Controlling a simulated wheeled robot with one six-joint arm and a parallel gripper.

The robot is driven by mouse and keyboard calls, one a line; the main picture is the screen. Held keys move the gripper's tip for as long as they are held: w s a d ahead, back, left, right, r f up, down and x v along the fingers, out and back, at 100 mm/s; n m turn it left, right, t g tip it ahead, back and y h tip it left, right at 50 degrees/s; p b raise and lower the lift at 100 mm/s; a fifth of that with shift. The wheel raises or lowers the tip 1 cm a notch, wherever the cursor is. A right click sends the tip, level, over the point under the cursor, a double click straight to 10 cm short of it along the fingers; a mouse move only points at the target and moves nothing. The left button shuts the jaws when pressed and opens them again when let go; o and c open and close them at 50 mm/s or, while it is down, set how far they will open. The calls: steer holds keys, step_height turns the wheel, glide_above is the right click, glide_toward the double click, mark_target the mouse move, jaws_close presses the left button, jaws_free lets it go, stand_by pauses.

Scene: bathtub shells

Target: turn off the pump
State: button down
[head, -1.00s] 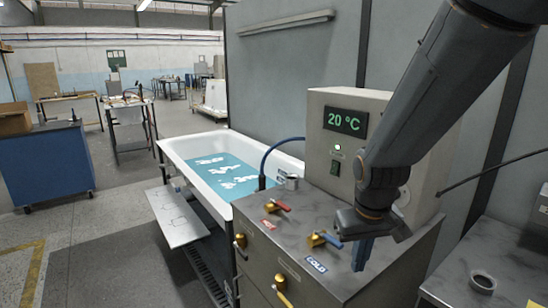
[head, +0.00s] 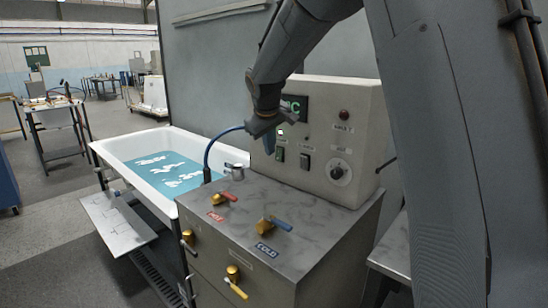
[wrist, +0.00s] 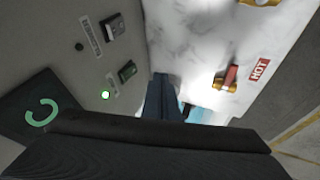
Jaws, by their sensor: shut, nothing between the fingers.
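The control box (head: 322,185) stands on the metal cabinet top. Its green rocker switch (head: 280,154) sits below a lit green lamp (head: 280,131); a dark rocker switch (head: 305,161) is to its right. The switch labels are too small to read surely. In the wrist view the green switch (wrist: 127,71), lit lamp (wrist: 105,95) and dark switch (wrist: 112,27) show on the panel. My gripper (head: 268,148) is shut and empty, in front of the panel just left of the green switch, seemingly apart from it. Its fingers (wrist: 163,95) point past the panel in the wrist view.
The display (head: 294,106) is partly hidden by my arm. A knob (head: 338,173) and red lamp (head: 344,115) are at the panel's right. Red-handled (head: 226,198) and blue-handled (head: 272,225) valves stand on the top. A bathtub (head: 135,142) with blue water and a hose (head: 210,145) are left.

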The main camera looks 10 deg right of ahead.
steer(key=w+r, duration=0.2)
steer(key=w, duration=0.1)
steer(key=p, duration=0.2)
glide_toward(276, 160)
step_height(276, 160, down, 4)
steer(key=a, duration=0.3)
steer(key=shift+t, duration=0.3)
steer(key=d, duration=0.1)
steer(key=w+d+p, duration=0.2)
steer(key=shift+w+d+f, duration=0.1)
steer(key=shift+d+f, duration=0.05)
steer(key=shift+f, duration=0.15)
steer(key=shift+w+d+f+b, duration=0.2)
steer(key=shift+d+f+b, duration=0.05)
steer(key=shift+b, duration=0.25)
steer(key=shift+a+f+b, duration=0.1)
steer(key=shift+f+b, duration=0.15)
steer(key=shift+b, duration=0.3)
steer(key=shift+r, duration=0.15)
